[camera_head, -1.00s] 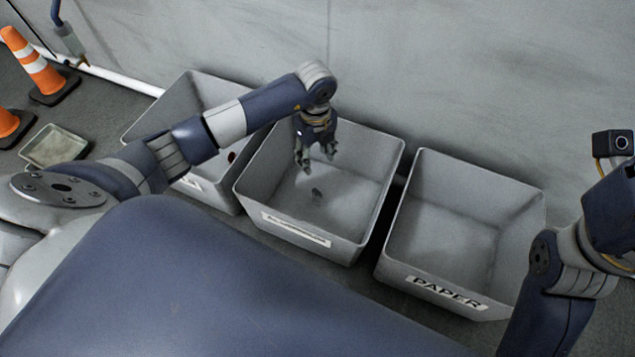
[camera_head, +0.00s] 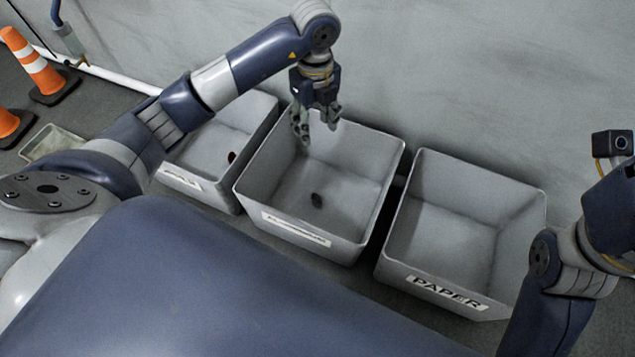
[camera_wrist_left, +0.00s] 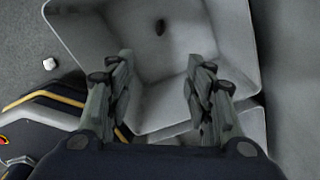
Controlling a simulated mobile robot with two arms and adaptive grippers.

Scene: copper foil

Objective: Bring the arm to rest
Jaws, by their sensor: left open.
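My left gripper (camera_head: 316,128) is open and empty, pointing down above the back part of the middle bin (camera_head: 350,190). In the left wrist view its two fingers (camera_wrist_left: 160,90) stand wide apart with nothing between them. A small dark brown lump (camera_head: 317,200) lies on the floor of the middle bin, below and apart from the fingers. It also shows in the left wrist view (camera_wrist_left: 160,27). My right arm is at the right edge of the head view, and its gripper is out of view.
The right bin (camera_head: 465,215), labelled PAPER, looks empty. A wall (camera_head: 480,80) rises behind the bins. Orange cones (camera_head: 38,68) and a shallow tray (camera_head: 52,143) stand at the far left.

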